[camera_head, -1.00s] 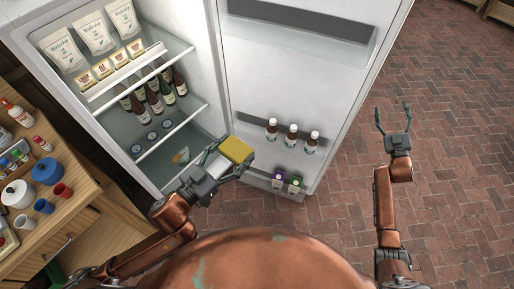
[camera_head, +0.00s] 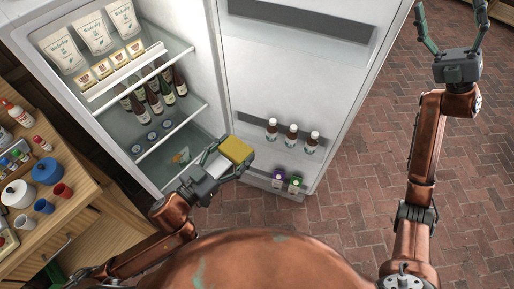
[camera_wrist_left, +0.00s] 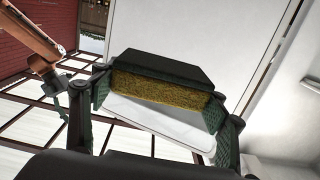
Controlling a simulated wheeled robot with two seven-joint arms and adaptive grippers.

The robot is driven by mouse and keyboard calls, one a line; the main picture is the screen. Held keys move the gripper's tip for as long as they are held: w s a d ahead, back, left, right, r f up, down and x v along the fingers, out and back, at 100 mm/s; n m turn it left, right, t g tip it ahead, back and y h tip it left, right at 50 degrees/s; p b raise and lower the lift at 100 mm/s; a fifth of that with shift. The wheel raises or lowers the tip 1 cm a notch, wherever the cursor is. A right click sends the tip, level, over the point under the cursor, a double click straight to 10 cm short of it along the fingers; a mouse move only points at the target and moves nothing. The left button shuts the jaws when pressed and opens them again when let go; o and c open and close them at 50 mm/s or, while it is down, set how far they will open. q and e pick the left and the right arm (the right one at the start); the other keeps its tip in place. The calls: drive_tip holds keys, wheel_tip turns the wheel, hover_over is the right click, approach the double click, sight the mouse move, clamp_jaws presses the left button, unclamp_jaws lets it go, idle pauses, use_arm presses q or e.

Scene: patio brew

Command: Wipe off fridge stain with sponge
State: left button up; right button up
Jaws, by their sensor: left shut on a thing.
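The sponge (camera_head: 236,150) shows yellow in the head view, at the tip of my left gripper (camera_head: 228,158). In the left wrist view the sponge (camera_wrist_left: 160,91) shows a yellow-brown side and a dark green layer, between the two fingers, which are shut on it. The fridge (camera_head: 207,78) stands open, and the sponge is in front of its lower part. A small orange and teal patch (camera_head: 181,156) shows low inside the fridge; I cannot tell whether it is the stain. My right gripper (camera_head: 450,14) is open and empty, at the upper right.
The open fridge door (camera_head: 300,90) holds several bottles (camera_head: 291,132) low down. Fridge shelves (camera_head: 160,135) carry pouches, cartons and bottles. A wooden counter (camera_head: 85,205) with a blue pot (camera_head: 47,171) and cups is at the left. Brick floor (camera_head: 350,190) is clear at the right.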

drive_tip(key=s+a+r+n+g, duration=0.3)
drive_tip(key=s+a+n+g, duration=0.3)
drive_tip(key=a+g, duration=0.1)
drive_tip(key=s+a+r+n+g, duration=0.3)
drive_tip(key=s+a+n+g, duration=0.4)
drive_tip(key=s+a+f+n+g+h, duration=0.1)
drive_tip(key=s+a+f+h, duration=0.15)
drive_tip(key=a, duration=0.35)
drive_tip(key=s+a+f+n+h, duration=0.1)
drive_tip(key=s+a+f+h, duration=0.15)
drive_tip(key=a, duration=0.35)
drive_tip(key=s+a+f+t+h, duration=0.15)
drive_tip(key=a+f+h, duration=0.35)
drive_tip(key=a+f, duration=0.8)
drive_tip(key=t+h, duration=0.5)
drive_tip(key=h, duration=0.2)
approach(236, 149)
drive_tip(key=r, duration=0.2)
drive_tip(key=x, duration=0.8)
drive_tip(key=f+x, duration=0.1)
drive_tip(key=x, duration=0.3)
drive_tip(key=shift+s+d, duration=0.35)
